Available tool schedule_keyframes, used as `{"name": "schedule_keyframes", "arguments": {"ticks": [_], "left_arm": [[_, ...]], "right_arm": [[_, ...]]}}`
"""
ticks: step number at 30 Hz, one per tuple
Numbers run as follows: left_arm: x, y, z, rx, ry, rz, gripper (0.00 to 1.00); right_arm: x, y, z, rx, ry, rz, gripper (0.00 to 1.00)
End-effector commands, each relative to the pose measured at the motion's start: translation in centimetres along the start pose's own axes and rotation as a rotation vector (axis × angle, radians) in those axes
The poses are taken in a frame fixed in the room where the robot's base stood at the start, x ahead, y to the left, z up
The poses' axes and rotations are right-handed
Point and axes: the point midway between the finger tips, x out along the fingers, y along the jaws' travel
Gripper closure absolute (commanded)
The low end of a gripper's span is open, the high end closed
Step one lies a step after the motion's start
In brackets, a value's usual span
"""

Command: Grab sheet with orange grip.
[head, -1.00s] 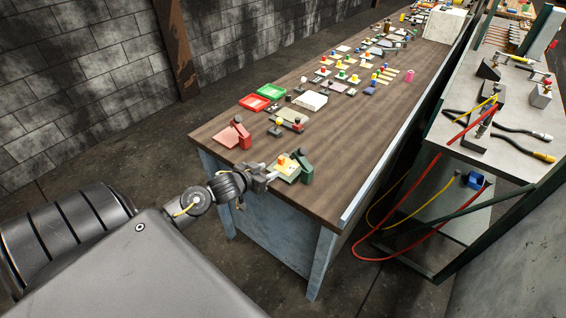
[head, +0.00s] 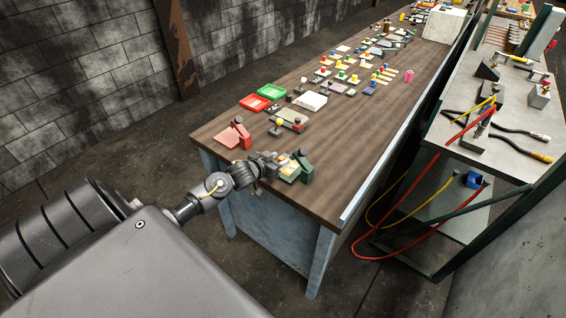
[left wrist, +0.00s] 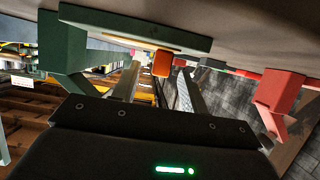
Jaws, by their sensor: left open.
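The green stand (head: 304,167) is at the near end of the brown table, with a pale yellow sheet (head: 289,168) at its left side. The orange grip (left wrist: 162,63) shows clearly in the left wrist view, below the green stand's long bar (left wrist: 130,27). My left gripper (head: 278,161) is at the sheet's near-left side and covers part of it in the head view. In the left wrist view my left gripper (left wrist: 160,72) is open, and the orange grip appears between its two fingertips. No contact can be made out. My right gripper is not in view.
A red stand (head: 236,137) is on the table (head: 335,190) to the left. A small stand with a yellow knob (head: 279,123), red and green trays (head: 270,91) and several small parts lie farther back. The table's right front is clear.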

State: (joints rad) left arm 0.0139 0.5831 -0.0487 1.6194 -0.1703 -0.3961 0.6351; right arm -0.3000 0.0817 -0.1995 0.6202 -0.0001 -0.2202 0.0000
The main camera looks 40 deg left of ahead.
Motion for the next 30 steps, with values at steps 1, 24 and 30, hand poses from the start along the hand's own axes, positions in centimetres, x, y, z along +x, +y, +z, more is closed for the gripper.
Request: {"name": "schedule_keyframes", "arguments": {"ticks": [1, 24, 30], "left_arm": [[0.7, 0.0, -0.5, -0.002, 0.000, -0.001, 0.56], [3.9, 0.1, -0.1, 0.001, 0.000, 0.000, 0.85], [3.9, 0.0, -0.1, 0.001, 0.000, 0.000, 1.00]], "right_arm": [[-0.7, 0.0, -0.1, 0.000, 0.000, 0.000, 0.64], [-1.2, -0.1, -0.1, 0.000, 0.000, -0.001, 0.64], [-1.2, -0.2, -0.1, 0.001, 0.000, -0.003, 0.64]]}}
